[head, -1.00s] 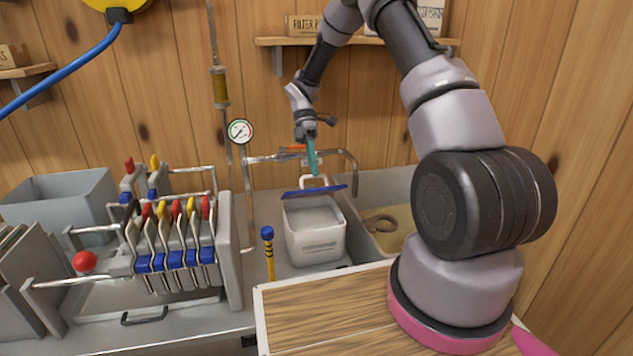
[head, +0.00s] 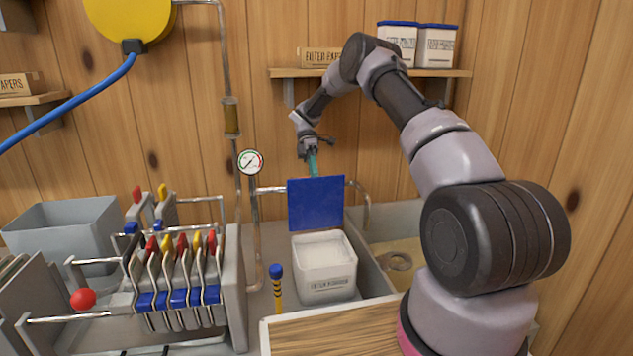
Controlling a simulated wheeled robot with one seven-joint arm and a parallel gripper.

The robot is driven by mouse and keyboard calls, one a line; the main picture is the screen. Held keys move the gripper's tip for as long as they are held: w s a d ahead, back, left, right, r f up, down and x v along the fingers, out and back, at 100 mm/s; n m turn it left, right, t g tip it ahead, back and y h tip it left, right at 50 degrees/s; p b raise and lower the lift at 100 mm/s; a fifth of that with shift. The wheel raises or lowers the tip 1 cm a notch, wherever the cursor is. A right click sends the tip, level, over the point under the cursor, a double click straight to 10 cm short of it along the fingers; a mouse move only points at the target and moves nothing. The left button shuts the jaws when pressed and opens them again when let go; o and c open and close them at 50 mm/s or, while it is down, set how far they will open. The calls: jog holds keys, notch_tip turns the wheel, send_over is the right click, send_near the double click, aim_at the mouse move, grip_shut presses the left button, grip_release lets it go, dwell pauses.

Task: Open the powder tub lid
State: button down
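The powder tub (head: 325,285) is a white square tub with a printed label, standing on the metal counter. White powder shows inside its open top. Its blue lid (head: 315,205) stands upright at the tub's back edge, its flat face toward me. My gripper (head: 312,165) is behind and above the lid's top edge, with teal fingers pointing down. The fingertips are partly hidden behind the lid, so I cannot tell whether they touch it or are closed.
A sink-like basin (head: 385,285) with a coiled item lies right of the tub. A yellow-black stick with a blue knob (head: 276,285) stands left of it. A filter press with coloured handles (head: 180,270) is further left. A wooden board (head: 335,332) is in front.

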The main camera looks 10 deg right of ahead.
jog(key=shift+w+f, duration=0.2)
jog(key=shift+w, duration=0.25)
jog(key=c, duration=0.9)
grip_release()
jog(key=shift+r, duration=0.1)
